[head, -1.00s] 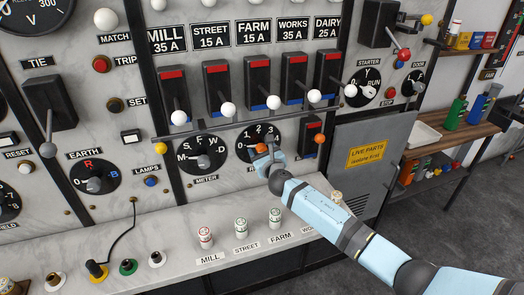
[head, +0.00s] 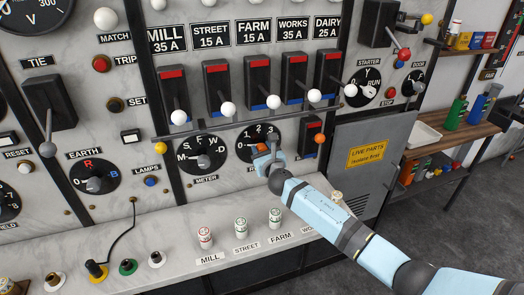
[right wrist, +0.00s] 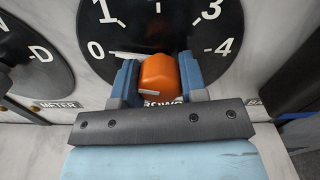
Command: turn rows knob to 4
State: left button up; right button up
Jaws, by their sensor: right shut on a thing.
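The rows knob is an orange block (right wrist: 158,80) on a black round dial marked 0 to 4 (right wrist: 190,40). In the right wrist view my right gripper (right wrist: 158,82) has its two blue fingers on either side of the knob, shut on it. A white pointer line shows left of the knob, towards the 0. The ROWS label below the knob is partly hidden by the gripper. In the head view the dial (head: 244,146) is right of the meter dial, and my right gripper (head: 262,150) covers its lower right part. My left gripper is not in view.
The meter dial (head: 203,153) lies just left. A feeder-type switch with an orange ball (head: 320,139) is close on the right. A rail (head: 240,121) and a row of white-knobbed levers (head: 228,108) lie above. Labelled pegs (head: 240,228) stand on the ledge below.

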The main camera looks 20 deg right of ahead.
jog(key=m+b, duration=0.1)
jog(key=m, duration=0.3)
jog(key=shift+f, duration=0.15)
jog(key=m+b, duration=0.1)
jog(key=m, duration=0.3)
jog(key=shift+m, duration=0.4)
jog(key=m+b, duration=0.1)
jog(key=m, duration=0.3)
jog(key=shift+m, duration=0.3)
jog(key=m, duration=0.3)
jog(key=shift+m, duration=0.3)
jog(key=m, duration=0.3)
jog(key=shift+m+b, duration=0.3)
jog(key=shift+b, duration=0.1)
jog(key=m, duration=0.3)
jog(key=shift+m, duration=0.4)
jog(key=m, duration=0.6)
jog(key=shift+p, duration=0.3)
jog(key=shift+m, duration=0.3)
